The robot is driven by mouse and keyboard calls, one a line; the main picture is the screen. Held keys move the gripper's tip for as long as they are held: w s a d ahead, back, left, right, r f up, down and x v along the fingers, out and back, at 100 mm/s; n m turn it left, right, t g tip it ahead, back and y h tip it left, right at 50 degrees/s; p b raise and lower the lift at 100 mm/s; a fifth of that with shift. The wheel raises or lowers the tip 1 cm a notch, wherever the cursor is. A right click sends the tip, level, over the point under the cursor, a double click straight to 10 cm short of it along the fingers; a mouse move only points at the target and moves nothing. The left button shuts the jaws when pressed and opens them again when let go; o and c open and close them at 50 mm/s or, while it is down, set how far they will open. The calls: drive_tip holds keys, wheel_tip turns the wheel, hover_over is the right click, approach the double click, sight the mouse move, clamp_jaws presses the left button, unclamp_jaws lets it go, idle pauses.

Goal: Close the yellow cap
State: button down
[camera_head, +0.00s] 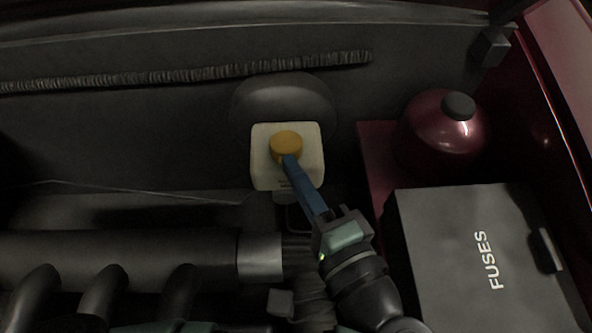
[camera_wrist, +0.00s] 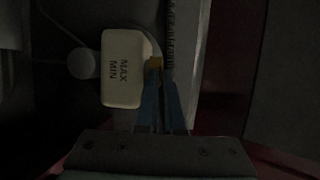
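The yellow cap (camera_head: 286,141) is round and sits over the top of the white reservoir (camera_head: 262,170) in the head view. In the wrist view only a small part of the cap (camera_wrist: 155,62) shows, at the fingertips, beside the reservoir (camera_wrist: 124,92) marked MAX and MIN. My gripper (camera_head: 290,161) reaches up from the lower right, its blue fingertips at the cap's lower edge, touching it or very close. In the wrist view the fingers (camera_wrist: 160,78) lie close together and look shut, not around the cap. The cap's underside and its seating are hidden.
A black box marked FUSES (camera_head: 440,250) fills the lower right. A dark red dome with a black knob (camera_head: 440,130) stands behind it. A thick dark pipe (camera_head: 120,258) with curved tubes is at lower left. A ribbed hose (camera_head: 190,75) runs along the back wall.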

drive_tip(key=c, duration=1)
unclamp_jaws()
drive_tip(key=shift+c, duration=0.2)
